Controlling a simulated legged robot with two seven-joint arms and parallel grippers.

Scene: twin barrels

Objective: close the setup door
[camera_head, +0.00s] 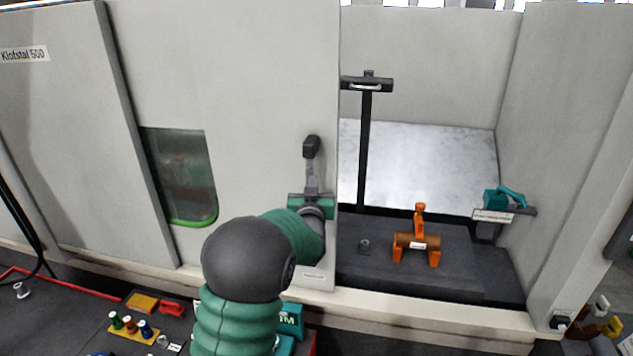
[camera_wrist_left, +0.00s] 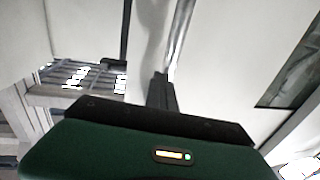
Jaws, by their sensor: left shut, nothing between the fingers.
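The setup door (camera_head: 255,90) is the large pale panel with a small green-edged window (camera_head: 180,175). It stands open, with the machine's interior exposed to its right. A black handle-like part (camera_head: 311,146) shows near the door's right edge. My left gripper (camera_head: 312,182) is shut and empty, just below that part and in front of the door. Whether it touches the door cannot be told. In the left wrist view the closed dark fingers (camera_wrist_left: 161,90) point towards a pale panel (camera_wrist_left: 225,60). My right gripper is not in view.
Inside the opening are an orange fixture (camera_head: 418,242) holding a brown cylinder, a black post (camera_head: 365,150) and a teal clamp-like device (camera_head: 503,203). A dark tray (camera_head: 75,315) with small coloured items lies at the lower left.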

